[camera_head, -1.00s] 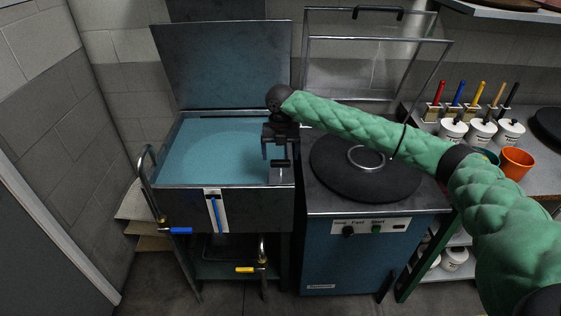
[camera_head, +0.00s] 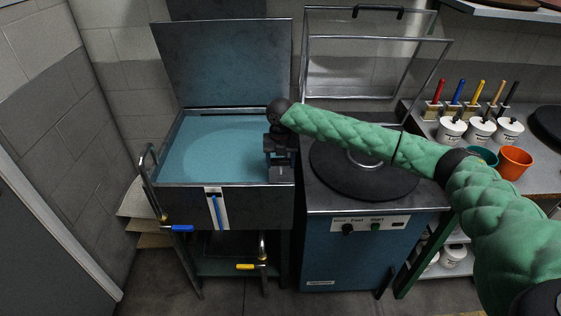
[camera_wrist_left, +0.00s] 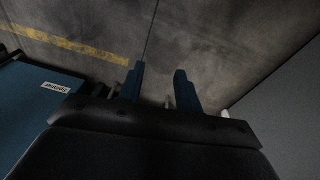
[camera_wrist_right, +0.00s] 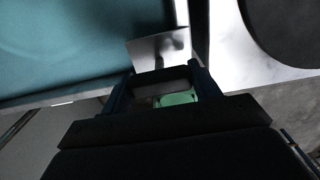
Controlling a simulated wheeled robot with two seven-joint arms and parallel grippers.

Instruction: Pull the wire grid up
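The teal tub (camera_head: 172,187) stands open with its lid (camera_head: 225,65) raised; no wire mesh can be made out in it. A small metal plate (camera_head: 281,175) is at its front right corner; it also shows in the right wrist view (camera_wrist_right: 150,52). My right gripper (camera_head: 281,160) is over this corner. In the right wrist view its fingers (camera_wrist_right: 162,72) are wide apart, with a dark handle-like bar (camera_wrist_right: 160,80) between them; firm contact is not clear. My left gripper (camera_wrist_left: 160,72) is open and empty above the floor, outside the head view.
A blue-handled lever (camera_head: 180,228) and a yellow-handled one (camera_head: 246,267) are at the tub's front. White pots and an orange cup (camera_head: 515,163) stand at right.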

